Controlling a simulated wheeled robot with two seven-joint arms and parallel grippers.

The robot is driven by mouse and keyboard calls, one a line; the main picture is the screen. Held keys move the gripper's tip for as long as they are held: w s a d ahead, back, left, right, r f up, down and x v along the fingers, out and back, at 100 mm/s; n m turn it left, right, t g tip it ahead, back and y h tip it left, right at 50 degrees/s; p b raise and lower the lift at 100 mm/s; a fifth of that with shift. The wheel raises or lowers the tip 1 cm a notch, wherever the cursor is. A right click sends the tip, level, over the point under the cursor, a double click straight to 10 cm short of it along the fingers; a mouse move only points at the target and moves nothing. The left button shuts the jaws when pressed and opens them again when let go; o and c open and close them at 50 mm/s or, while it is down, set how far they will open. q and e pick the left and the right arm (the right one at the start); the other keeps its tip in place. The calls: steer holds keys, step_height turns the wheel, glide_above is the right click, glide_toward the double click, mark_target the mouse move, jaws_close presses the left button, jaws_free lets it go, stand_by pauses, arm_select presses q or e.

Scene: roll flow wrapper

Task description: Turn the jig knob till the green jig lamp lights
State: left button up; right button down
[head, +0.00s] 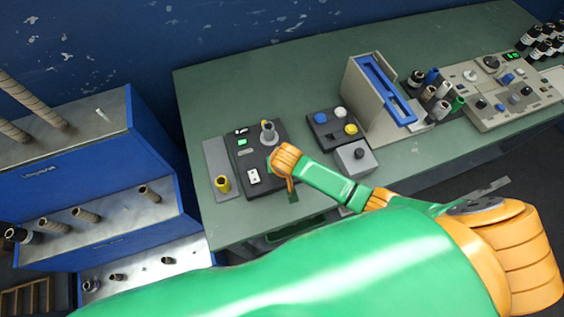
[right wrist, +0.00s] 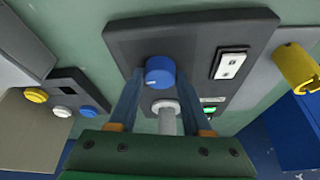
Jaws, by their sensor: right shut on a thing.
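The dark jig panel (head: 235,160) lies at the left of the green bench and also shows in the right wrist view (right wrist: 200,48). Its blue knob (right wrist: 159,72) stands between the fingers of my right gripper (right wrist: 158,84), which is shut on it. In the head view my orange wrist hides the knob and the fingers. A small green rectangle (head: 242,142) on the panel looks bright, and it shows green in the right wrist view (right wrist: 209,111); I cannot tell if it is the jig lamp. My left gripper is not in view.
A grey post (head: 268,130) rises from the panel close to the gripper. A yellow-topped post (head: 222,184) stands at left. A button box (head: 322,128) with blue, white and yellow buttons and a beige blue-faced machine (head: 370,90) stand right of the panel.

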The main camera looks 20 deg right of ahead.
stand_by(0.4)
steer(key=shift+c, duration=1.7)
jaws_free()
steer(key=v, duration=0.7)
steer(key=shift+p, duration=0.3)
